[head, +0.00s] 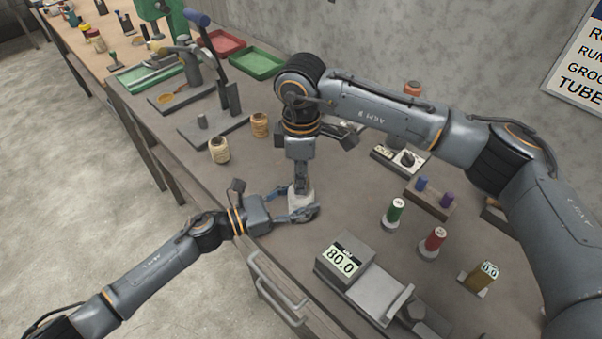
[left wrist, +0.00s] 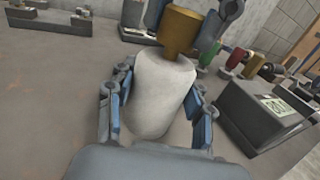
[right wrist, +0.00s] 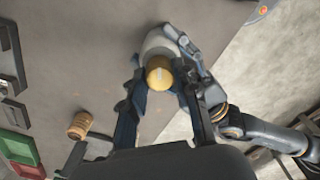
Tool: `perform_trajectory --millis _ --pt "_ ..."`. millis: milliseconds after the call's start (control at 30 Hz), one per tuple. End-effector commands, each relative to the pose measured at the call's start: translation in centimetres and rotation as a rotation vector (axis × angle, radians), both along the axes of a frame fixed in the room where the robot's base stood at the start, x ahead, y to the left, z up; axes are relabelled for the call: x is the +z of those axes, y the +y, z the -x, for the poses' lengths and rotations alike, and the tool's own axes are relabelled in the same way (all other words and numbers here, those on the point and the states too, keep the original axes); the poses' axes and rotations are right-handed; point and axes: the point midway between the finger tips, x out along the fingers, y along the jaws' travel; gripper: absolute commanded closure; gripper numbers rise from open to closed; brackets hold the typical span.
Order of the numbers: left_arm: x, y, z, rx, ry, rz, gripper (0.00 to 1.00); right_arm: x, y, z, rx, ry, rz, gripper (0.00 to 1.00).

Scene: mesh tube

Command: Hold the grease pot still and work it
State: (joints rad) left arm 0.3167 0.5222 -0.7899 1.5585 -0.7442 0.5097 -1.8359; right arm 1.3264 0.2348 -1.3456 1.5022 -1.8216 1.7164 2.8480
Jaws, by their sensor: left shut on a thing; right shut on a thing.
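The grease pot (left wrist: 160,95) is a pale, rounded pot with a brass-coloured top (left wrist: 180,28). It stands on the bench near the front edge, and in the head view its pale body (head: 299,203) is partly hidden. My left gripper (head: 303,214) comes from the left and is shut around the pot's body, a finger on each side in the left wrist view. My right gripper (head: 301,188) points down from above and is shut on the brass top, which shows between its fingers in the right wrist view (right wrist: 159,73).
A grey device reading 80.0 (head: 342,262) stands right of the pot. Red and green trays (head: 257,64) lie behind.

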Motion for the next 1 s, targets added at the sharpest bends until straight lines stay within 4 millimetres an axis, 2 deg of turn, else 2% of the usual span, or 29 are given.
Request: perform_trajectory --millis 300,500,1000 --pt "-0.07 -0.02 0.12 -0.003 0.001 -0.001 0.92 -0.01 0.18 -0.10 -0.174 -0.006 -0.002 1.00" --pt "-0.08 -0.09 0.17 -0.004 0.000 -0.001 0.92 0.13 0.61 -0.12 -0.231 -0.011 -0.008 1.00" --pt "-0.09 -0.26 0.34 -0.009 0.001 0.000 0.92 0.06 0.07 -0.27 -0.314 -0.005 -0.007 1.00"
